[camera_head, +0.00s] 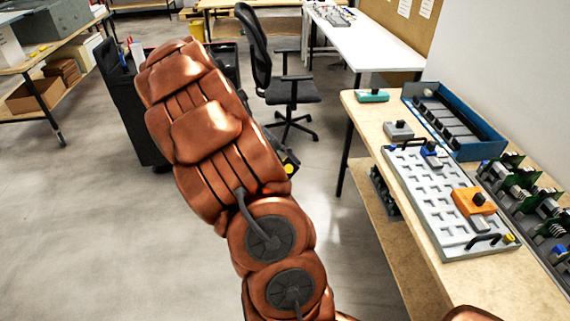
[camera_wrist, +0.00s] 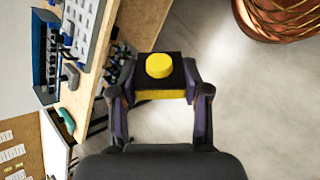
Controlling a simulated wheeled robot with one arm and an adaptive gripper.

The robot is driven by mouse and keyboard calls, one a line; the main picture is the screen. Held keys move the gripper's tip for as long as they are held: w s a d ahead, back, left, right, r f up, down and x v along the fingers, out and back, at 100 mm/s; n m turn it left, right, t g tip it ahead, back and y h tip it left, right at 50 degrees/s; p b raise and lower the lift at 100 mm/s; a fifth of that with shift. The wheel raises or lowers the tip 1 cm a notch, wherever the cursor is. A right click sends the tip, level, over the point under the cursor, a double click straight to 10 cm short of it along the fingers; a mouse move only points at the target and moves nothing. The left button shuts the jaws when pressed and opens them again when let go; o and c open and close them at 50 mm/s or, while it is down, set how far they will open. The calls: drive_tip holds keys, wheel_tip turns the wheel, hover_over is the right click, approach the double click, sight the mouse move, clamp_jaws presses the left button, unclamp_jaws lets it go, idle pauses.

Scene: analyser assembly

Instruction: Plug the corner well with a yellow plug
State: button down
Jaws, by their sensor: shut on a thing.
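My gripper (camera_wrist: 160,98) is shut on a yellow plug (camera_wrist: 160,66), a dark square block with a round yellow knob on top and a yellow band below. The plug is held above the floor, away from the table. In the head view my arm hides most of the gripper; a bit of the yellow plug (camera_head: 289,168) shows beside the arm. A pale grey board with rows of wells (camera_head: 428,204) lies on the wooden table at the right. An orange block with a dark knob (camera_head: 473,202) and a blue piece (camera_head: 432,150) sit on it.
A small yellow piece (camera_head: 508,238) is at the board's near right corner. Black handles (camera_head: 482,241) stand up at the board's ends. Behind it are a blue bin (camera_head: 455,120), a grey block (camera_head: 398,130) and a teal block (camera_head: 371,96). Green circuit boards (camera_head: 515,180) line the right.

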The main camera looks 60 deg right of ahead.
drive_tip(key=shift+c, duration=2.3)
unclamp_jaws()
drive_tip(key=v, duration=1.2)
drive_tip(key=shift+a, duration=0.1)
drive_tip(key=shift+a, duration=0.1)
